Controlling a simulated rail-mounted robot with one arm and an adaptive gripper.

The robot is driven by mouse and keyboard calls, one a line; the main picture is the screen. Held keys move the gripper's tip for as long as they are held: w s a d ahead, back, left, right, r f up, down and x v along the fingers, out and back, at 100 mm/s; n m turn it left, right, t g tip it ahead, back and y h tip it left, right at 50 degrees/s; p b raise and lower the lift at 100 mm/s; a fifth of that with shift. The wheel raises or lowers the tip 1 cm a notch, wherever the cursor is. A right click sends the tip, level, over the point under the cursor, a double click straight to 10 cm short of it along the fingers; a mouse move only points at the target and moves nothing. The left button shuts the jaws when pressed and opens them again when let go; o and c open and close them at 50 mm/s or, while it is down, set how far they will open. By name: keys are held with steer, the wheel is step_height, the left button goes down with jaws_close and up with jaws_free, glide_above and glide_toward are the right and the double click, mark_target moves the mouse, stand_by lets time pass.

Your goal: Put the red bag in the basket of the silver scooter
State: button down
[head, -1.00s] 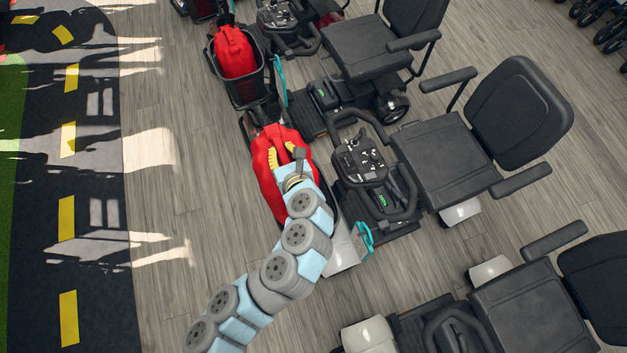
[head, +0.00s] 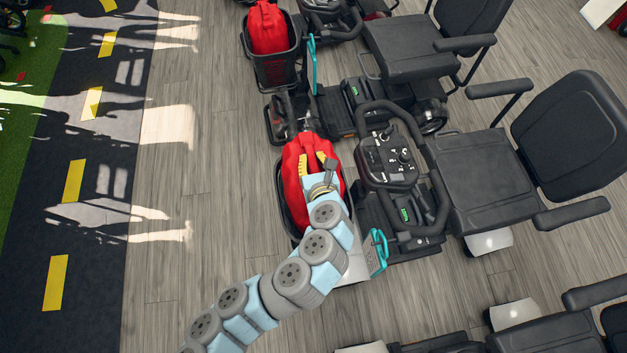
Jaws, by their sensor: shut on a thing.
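My gripper (head: 318,167) has yellow fingers and is shut on the top of the red bag (head: 296,184). The bag is at a dark basket (head: 284,212) on the front of the silver scooter (head: 357,265). The basket's rim shows along the bag's left and lower sides, so the bag looks to be within it. I cannot tell whether the bag rests on the basket's floor. My arm hides part of the bag and basket.
Another red bag (head: 268,28) sits in the basket (head: 276,70) of the neighbouring scooter above. The silver scooter's handlebar (head: 395,160) and black seat (head: 482,172) are close on the right. Bare wood floor (head: 190,230) lies to the left.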

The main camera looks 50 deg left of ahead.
step_height(320, 180, down, 11)
steer(key=b, duration=0.3)
steer(key=shift+r, duration=0.15)
steer(key=shift+w, duration=0.1)
stand_by(0.4)
steer(key=c, duration=1.1)
jaws_free()
steer(key=shift+c, duration=0.2)
steer(key=p+v, duration=0.1)
steer(key=v, duration=1.1)
